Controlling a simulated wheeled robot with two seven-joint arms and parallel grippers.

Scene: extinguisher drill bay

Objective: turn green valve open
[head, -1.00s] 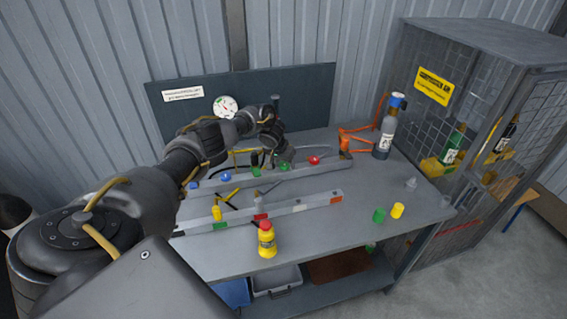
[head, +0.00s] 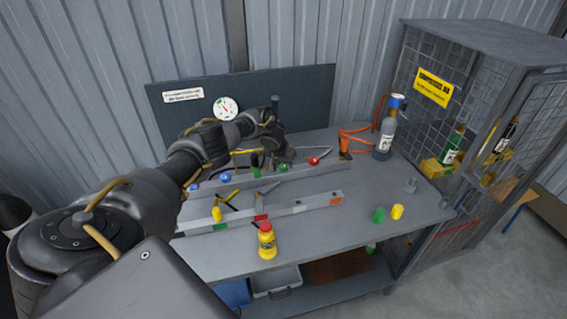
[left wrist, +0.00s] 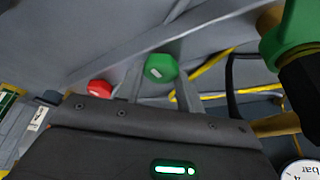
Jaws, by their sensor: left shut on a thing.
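The green valve knob (head: 284,167) is on the grey bench rail, between a red knob (head: 313,161) and a second green part (head: 255,172). In the left wrist view the green knob (left wrist: 160,67) shows between the two fingers of my left gripper (left wrist: 158,92), which is shut on it. The red knob (left wrist: 100,87) is to its left. A larger green part (left wrist: 295,25) with brass and black pieces is near at upper right. In the head view my left gripper (head: 281,153) reaches down over the knob from behind. My right gripper is not in view.
A pressure gauge (head: 226,109) is on the back panel. A blue knob (head: 225,177), a yellow bottle (head: 267,240) and small green (head: 379,215) and yellow (head: 397,211) pieces are on the bench. A bottle with a blue cap (head: 386,135) stands near the mesh cage (head: 480,90).

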